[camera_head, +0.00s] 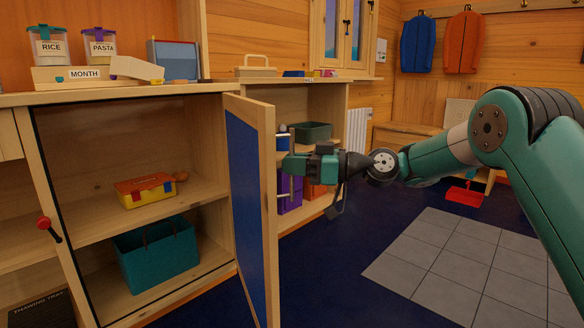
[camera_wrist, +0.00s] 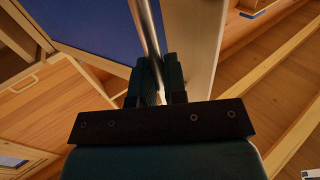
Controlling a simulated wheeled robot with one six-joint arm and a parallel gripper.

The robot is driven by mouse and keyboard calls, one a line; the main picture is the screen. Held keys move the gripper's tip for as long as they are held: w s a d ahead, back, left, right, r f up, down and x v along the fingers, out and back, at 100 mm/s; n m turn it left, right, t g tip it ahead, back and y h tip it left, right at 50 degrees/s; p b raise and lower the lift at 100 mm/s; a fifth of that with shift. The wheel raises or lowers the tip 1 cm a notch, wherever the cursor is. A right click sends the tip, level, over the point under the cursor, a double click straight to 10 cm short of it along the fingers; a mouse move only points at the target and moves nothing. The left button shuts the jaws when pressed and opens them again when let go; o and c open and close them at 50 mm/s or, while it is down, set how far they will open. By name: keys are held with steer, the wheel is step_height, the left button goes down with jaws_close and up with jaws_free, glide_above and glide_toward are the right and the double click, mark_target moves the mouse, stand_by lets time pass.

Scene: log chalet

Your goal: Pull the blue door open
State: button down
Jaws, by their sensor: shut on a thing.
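The blue door (camera_head: 246,190), a blue panel in a pale wood frame, stands swung well out from its cabinet. The shelves behind it are exposed. My gripper (camera_head: 290,164) is at the right side of the door, by its near edge. In the wrist view, the two dark fingers (camera_wrist: 160,80) are shut on a metal bar handle (camera_wrist: 147,25). The blue panel (camera_wrist: 85,25) shows at the left there.
The open cabinet holds a yellow and red box (camera_head: 146,190) and a teal bin (camera_head: 156,256). Right of the door, more shelves carry a dark green bin (camera_head: 311,132) and a purple box (camera_head: 290,192). Dark blue floor and grey tiles (camera_head: 455,265) lie clear in front.

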steer(key=shift+w+d+r, duration=0.1)
steer(key=shift+w+d, duration=0.05)
steer(key=shift+w, duration=0.1)
steer(key=c, duration=1.2)
jaws_free()
